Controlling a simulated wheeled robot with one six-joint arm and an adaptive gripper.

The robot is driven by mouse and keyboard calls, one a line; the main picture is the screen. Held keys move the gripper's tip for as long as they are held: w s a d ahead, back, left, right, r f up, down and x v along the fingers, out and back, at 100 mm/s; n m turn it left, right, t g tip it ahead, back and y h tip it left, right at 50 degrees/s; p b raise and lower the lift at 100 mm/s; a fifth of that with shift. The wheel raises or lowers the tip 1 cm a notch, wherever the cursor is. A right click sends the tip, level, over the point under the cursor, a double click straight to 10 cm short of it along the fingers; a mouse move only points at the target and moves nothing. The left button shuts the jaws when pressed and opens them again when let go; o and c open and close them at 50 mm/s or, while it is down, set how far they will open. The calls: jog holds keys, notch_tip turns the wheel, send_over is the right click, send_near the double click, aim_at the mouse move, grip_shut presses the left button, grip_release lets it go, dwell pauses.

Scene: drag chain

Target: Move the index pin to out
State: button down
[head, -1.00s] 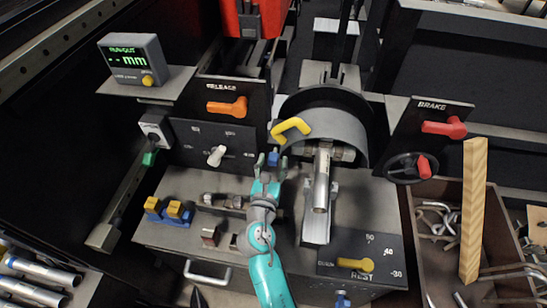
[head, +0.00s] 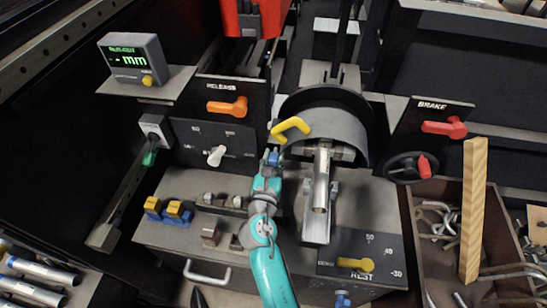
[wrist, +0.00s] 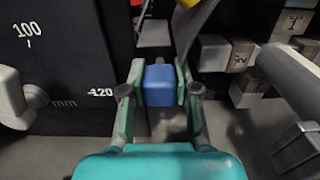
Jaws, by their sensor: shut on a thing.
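A blue block-shaped knob (head: 274,157), which looks like the index pin's handle, sits at the left front of the grey curved guard (head: 338,112). No label for it is readable. My gripper (head: 271,163) reaches it from the front and is shut on it. In the wrist view the blue knob (wrist: 159,86) is between the two fingers of my gripper (wrist: 157,88), one on each side. The pin behind the knob is hidden, so I cannot tell how far in or out it sits.
A yellow handle (head: 291,129) is just above the knob. A white lever (head: 216,156) on a scale panel is to the left. A metal tube (head: 321,181) lies close on the right. A bin of bent hooks (head: 438,232) and a wooden bar (head: 473,212) are farther right.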

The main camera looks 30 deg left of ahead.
jog(key=shift+v, duration=1.2)
jog(key=c, duration=0.8)
grip_release()
jog(key=shift+c, duration=0.2)
jog(key=shift+s+d, duration=0.1)
jog(key=shift+s, duration=0.05)
jog(key=v, duration=1.2)
